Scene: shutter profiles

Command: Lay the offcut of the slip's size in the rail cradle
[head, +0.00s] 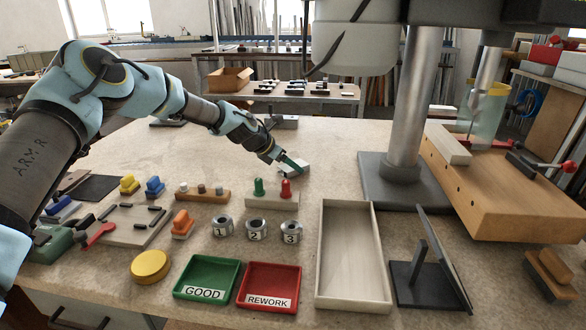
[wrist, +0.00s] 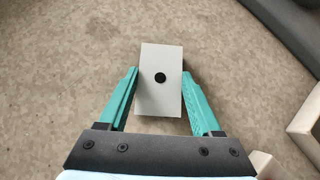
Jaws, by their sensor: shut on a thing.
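My gripper (head: 291,162) is over the middle of the stone-coloured bench, pointing down and to the right. Its teal fingers (wrist: 160,100) are shut on a pale grey rectangular offcut (wrist: 160,62) with a black round spot in its middle. In the head view the offcut (head: 297,171) shows at the fingertips, at or close above the bench; I cannot tell whether it touches. I cannot pick out the slip or the rail cradle with certainty. A grey block (head: 284,122) stands behind my gripper.
A long pale tray (head: 320,255) lies front right, beside a tilted dark stand (head: 440,250). Green GOOD (head: 207,263) and red REWORK (head: 268,270) trays lie at the front. A rack with green and red pegs (head: 272,200) is close below my gripper. A metal column base (head: 375,185) stands right.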

